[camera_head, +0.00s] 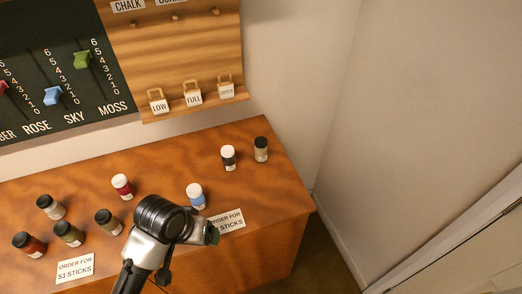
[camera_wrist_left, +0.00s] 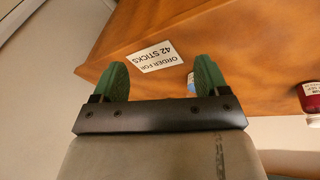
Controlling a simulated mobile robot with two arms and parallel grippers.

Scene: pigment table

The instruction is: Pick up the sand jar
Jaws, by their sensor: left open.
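Several small jars stand on the wooden table. The jar with a dark lid and a tan, sand-like body (camera_head: 261,150) stands upright at the table's far right corner; its label is too small to read. My left gripper (camera_head: 213,236) is over the front edge of the table, well short of that jar and to its lower left. In the left wrist view its two green fingers (camera_wrist_left: 160,78) are apart with nothing between them. The tan jar does not show in the left wrist view. My right gripper is not in view.
A white-lidded dark jar (camera_head: 228,158) stands just left of the tan one. A red jar (camera_head: 122,187) and several others stand left. A wall bounds the table's back.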

